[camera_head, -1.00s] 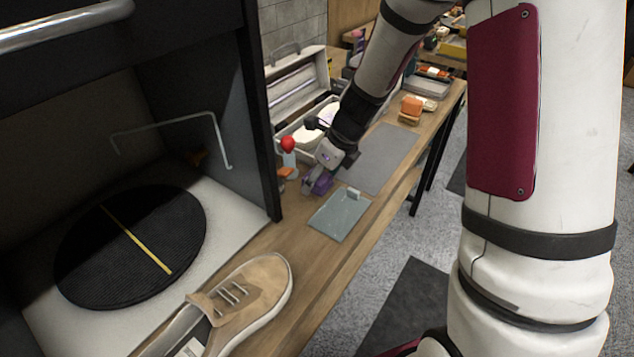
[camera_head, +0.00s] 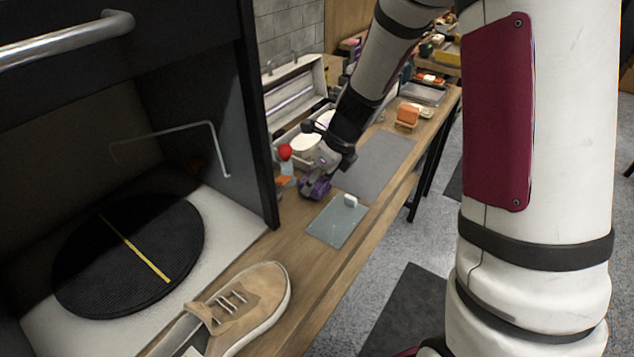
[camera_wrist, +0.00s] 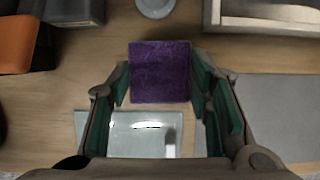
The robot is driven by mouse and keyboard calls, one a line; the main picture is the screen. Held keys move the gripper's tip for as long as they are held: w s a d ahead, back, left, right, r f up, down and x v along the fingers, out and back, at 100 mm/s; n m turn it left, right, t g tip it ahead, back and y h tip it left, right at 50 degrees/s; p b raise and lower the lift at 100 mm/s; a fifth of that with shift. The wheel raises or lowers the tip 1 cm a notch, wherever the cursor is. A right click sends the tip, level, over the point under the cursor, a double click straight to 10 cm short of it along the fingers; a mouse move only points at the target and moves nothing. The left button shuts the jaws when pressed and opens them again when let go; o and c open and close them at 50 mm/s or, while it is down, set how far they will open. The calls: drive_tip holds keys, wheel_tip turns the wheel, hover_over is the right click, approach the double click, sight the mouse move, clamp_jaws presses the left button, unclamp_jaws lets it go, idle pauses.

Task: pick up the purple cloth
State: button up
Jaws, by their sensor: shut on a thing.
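The purple cloth (camera_wrist: 160,72) is a small square between my gripper's green-padded fingers in the wrist view. My gripper (camera_wrist: 161,88) is shut on it, with one finger at its left edge and one at its right. In the head view my gripper (camera_head: 318,180) points down at the wooden bench, and the purple cloth (camera_head: 315,190) shows at its fingertips. I cannot tell whether the cloth still touches the bench.
A glassy tray (camera_head: 336,224) with a small white piece lies just in front. A grey mat (camera_head: 377,165) is to the right, an open case (camera_head: 297,90) behind. A tan sneaker (camera_head: 250,300) and a dark cabinet with a round black pad (camera_head: 130,255) are nearer.

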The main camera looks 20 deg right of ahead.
wheel_tip(320, 180, up, 3)
drive_tip(key=shift+f+p, duration=0.1)
drive_tip(key=shift+p, duration=0.3)
drive_tip(key=s+d, duration=0.2)
drive_tip(key=s, duration=0.5)
drive_tip(key=s+d+r, duration=0.1)
drive_tip(key=s+d, duration=0.2)
drive_tip(key=s, duration=0.5)
drive_tip(key=shift+d+b, duration=0.35)
drive_tip(key=shift+b, duration=0.1)
drive_tip(key=o, duration=0.3)
drive_tip(key=c, duration=0.4)
drive_tip(key=shift+o, duration=0.2)
